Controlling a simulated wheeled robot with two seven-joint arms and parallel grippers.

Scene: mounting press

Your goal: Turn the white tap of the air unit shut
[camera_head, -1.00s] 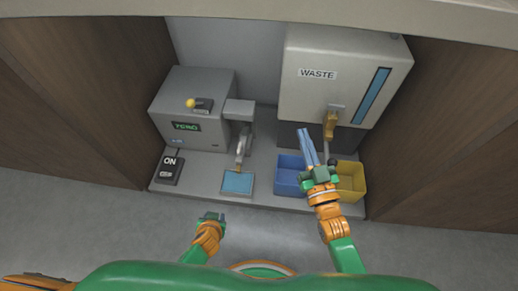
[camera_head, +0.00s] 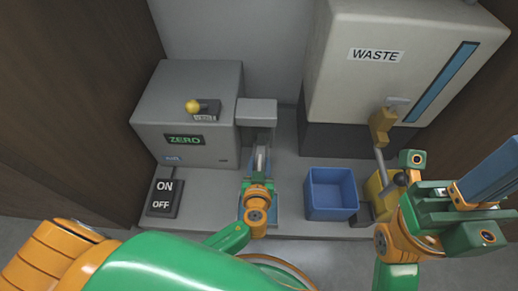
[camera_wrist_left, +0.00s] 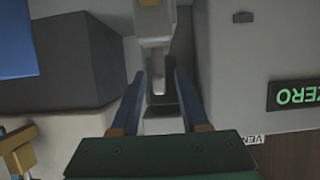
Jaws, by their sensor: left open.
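The waste machine (camera_head: 395,60) with an orange tap (camera_head: 382,125) stands at the right. Below it are a blue bin (camera_head: 331,205) and a partly hidden yellow bin (camera_head: 375,185). A yellow knob (camera_head: 192,106) tops the grey machine. An ON/OFF switch (camera_head: 163,196) stands at the left.

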